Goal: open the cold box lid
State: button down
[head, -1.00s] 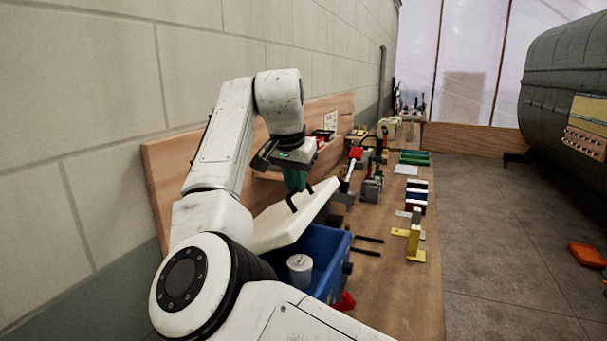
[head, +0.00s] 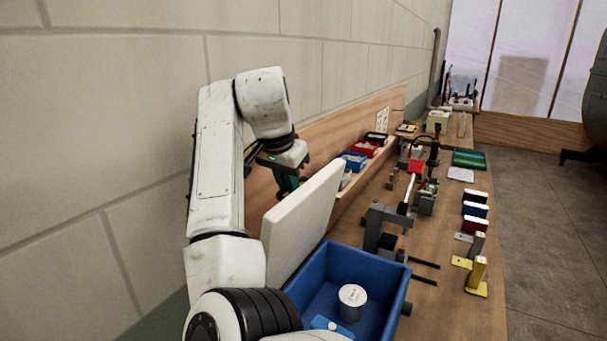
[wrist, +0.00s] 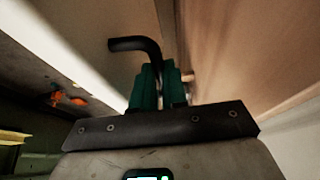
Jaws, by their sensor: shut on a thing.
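The cold box is a blue open-topped box (head: 398,291) at the bottom middle of the head view. Its white lid (head: 303,222) stands raised, close to upright, along the box's wall side. My gripper (head: 287,184) is on the far side of the lid, near its upper edge, and the lid partly hides it. In the wrist view, the teal fingers (wrist: 160,88) are shut on a black bent handle (wrist: 137,45). Inside the box are a white round canister (head: 351,302) and a light-blue flat piece (head: 329,324).
The wooden bench (head: 430,320) runs away along the block wall. A grey clamp-like fixture (head: 380,228) and black rods stand just beyond the box. Blue and red bins (head: 354,161) sit by the backboard. Yellow brackets (head: 478,276) line the right edge, with open floor beyond.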

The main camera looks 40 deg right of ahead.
jog(key=shift+w+a+f, duration=0.35)
jog(key=shift+w+f, duration=0.25)
jog(key=c, duration=1.4)
grip_release()
jog(key=shift+w, duration=0.1)
jog(key=shift+o, duration=1.2)
jog(key=shift+r, duration=0.25)
jog(key=b+v, duration=0.1)
jog(key=v, duration=0.9)
jog(key=shift+r, duration=0.4)
jog(key=shift+c, duration=0.5)
